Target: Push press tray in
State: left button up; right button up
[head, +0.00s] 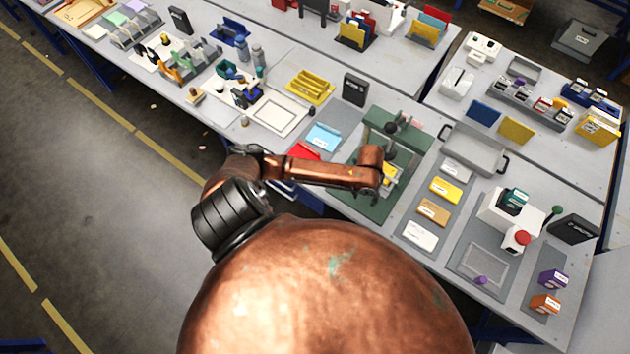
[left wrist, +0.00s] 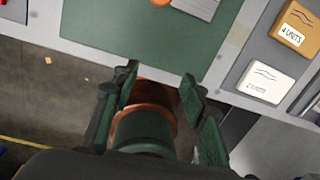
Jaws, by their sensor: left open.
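A green press (head: 408,128) stands on a dark green base plate (head: 350,199) on the table in the head view. A yellow piece (head: 391,173) shows at the press, partly behind my left arm. The left wrist view shows the green base plate (left wrist: 150,35) with part of a grey ribbed piece (left wrist: 198,7) at the top edge; I cannot tell if it is the press tray. My left gripper (left wrist: 160,73) is open, its two dark green fingers apart near the table's front edge. In the head view my left arm hides its fingertips. My right gripper is not in view.
Right of the press lie several labelled cards, one yellow (head: 445,189) and one white (head: 420,235). A grey tray with handles (head: 472,150) is behind them. A red piece (head: 304,151) and a light blue piece (head: 323,136) lie to the left. Open floor lies before the table.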

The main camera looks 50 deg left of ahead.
pick_arm(q)
jog(key=s+d+f+n+t+h, duration=0.1)
jog(key=s+d+f+n+t, duration=0.2)
jog(key=n, duration=1)
jog(key=s+a+f+n+y+b, duration=0.15)
jog(key=s+a+f+n, duration=0.35)
jog(key=s+a+n, duration=0.6)
notch_tip(320, 180, down, 18)
jog(key=s+n+b, duration=0.2)
jog(key=n+b, duration=0.2)
jog(key=n, duration=0.1)
jog(key=shift+s+a+r+n+g, duration=0.15)
jog(key=shift+s+a+n+g, duration=0.15)
jog(key=shift+a+n+g, duration=0.1)
jog(key=shift+y, duration=0.25)
jog(key=shift+c, duration=0.4)
